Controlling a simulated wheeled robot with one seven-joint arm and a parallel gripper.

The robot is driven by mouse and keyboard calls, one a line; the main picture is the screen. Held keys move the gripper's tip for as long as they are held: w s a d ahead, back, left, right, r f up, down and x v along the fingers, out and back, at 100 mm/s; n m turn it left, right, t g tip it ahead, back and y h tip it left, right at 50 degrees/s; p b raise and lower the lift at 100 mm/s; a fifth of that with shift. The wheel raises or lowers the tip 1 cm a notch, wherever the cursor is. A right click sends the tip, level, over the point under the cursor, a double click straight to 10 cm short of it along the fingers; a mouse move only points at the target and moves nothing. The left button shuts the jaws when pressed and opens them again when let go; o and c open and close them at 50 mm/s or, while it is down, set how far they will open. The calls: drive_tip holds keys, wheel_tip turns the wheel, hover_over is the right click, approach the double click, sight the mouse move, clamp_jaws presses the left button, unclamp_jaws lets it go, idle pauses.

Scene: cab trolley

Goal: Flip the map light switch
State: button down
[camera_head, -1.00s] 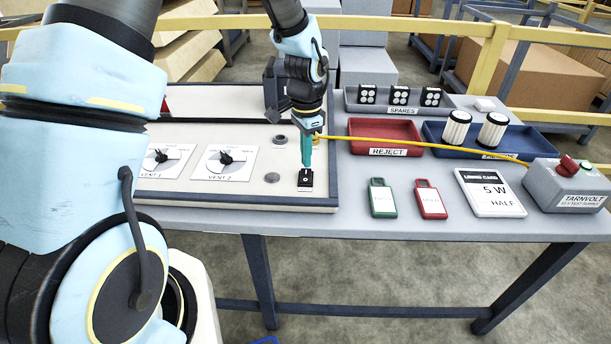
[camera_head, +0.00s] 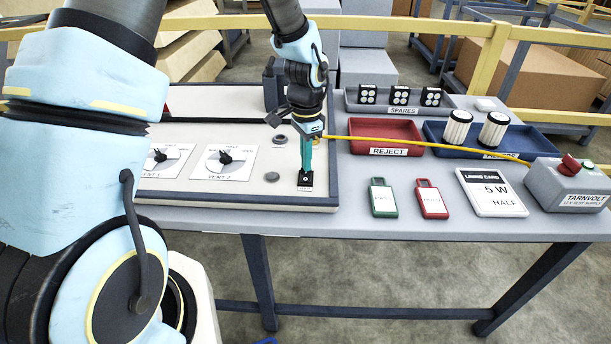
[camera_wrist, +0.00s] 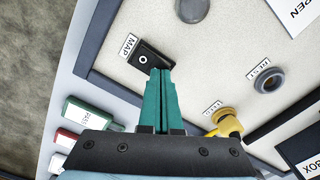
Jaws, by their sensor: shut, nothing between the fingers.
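The map light switch (camera_wrist: 146,59) is a small black rocker with a white ring mark, beside a label reading MAP, in the wrist view. It also shows in the head view (camera_head: 305,182) near the front right corner of the white panel (camera_head: 215,188). My gripper (camera_wrist: 163,72) has teal fingers pressed together with nothing between them. The fingertips are right at the switch and overlap its near end in the wrist view. I cannot tell whether they touch it. In the head view my gripper (camera_head: 306,166) points down over the switch and hides part of it.
A grey round button (camera_head: 272,176) and a yellow fitting (camera_wrist: 225,121) sit near the switch. A yellow cable (camera_head: 430,144) runs right to a grey supply box (camera_head: 567,186). Green (camera_head: 383,197) and red (camera_head: 431,199) tags lie right of the panel. The panel has a raised dark edge.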

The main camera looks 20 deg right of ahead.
drive_tip(key=shift+f, duration=0.3)
drive_tip(key=shift+r+p, duration=2.8)
drive_tip(key=shift+r, duration=0.8)
drive_tip(key=shift+f, duration=0.1)
